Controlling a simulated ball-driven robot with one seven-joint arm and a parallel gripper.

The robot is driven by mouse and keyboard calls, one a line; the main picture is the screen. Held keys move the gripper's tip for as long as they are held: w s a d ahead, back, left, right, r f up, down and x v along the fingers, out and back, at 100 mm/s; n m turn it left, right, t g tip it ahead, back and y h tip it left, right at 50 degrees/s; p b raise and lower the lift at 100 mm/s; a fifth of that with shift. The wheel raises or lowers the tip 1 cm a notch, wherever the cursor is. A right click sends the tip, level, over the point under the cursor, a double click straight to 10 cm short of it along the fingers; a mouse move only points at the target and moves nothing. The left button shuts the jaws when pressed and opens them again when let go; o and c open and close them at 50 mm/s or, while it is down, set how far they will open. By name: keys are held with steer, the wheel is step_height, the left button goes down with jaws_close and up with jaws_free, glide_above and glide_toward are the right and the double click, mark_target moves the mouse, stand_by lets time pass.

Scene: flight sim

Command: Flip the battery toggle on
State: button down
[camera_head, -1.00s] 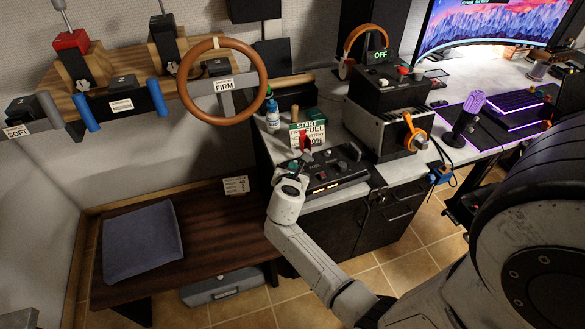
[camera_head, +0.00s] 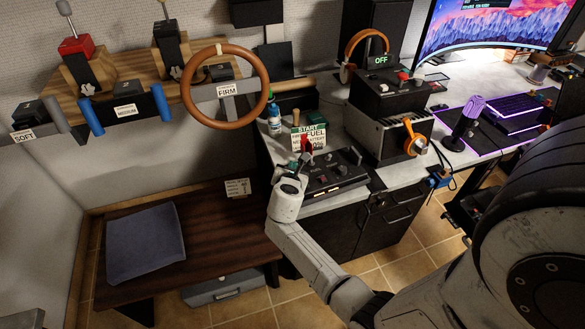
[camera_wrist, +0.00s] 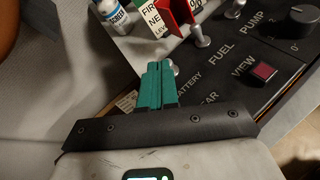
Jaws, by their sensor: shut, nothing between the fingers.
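The dark control panel (camera_head: 340,184) sits on the counter's front left corner. In the wrist view the panel (camera_wrist: 226,82) shows white labels reading BATTERY, FUEL and PUMP. A silver toggle (camera_wrist: 175,69) by the BATTERY label is mostly hidden behind my fingers, so its position cannot be told. My gripper (camera_wrist: 158,70) has teal fingers pressed together, with the tips at or very close to that toggle; contact cannot be told. In the head view my gripper (camera_head: 302,167) is at the panel's left end. Two more silver toggles, by FUEL (camera_wrist: 200,36) and PUMP (camera_wrist: 235,9), stand farther along.
A red guard (camera_wrist: 182,14) stands just beyond the fingers, by the checklist card (camera_head: 310,137). A red button (camera_wrist: 263,71) and a knob (camera_wrist: 302,20) lie to the right. A white bottle (camera_head: 274,122) stands behind. A steering wheel (camera_head: 262,92) hangs at upper left.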

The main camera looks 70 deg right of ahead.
steer(key=shift+w+d+r+p, duration=0.25)
steer(key=shift+w+p, duration=0.05)
steer(key=shift+p, duration=0.05)
steer(key=shift+d, duration=0.1)
steer(key=shift+r, duration=0.1)
steer(key=shift+r+p, duration=0.7)
steer(key=shift+p, duration=0.2)
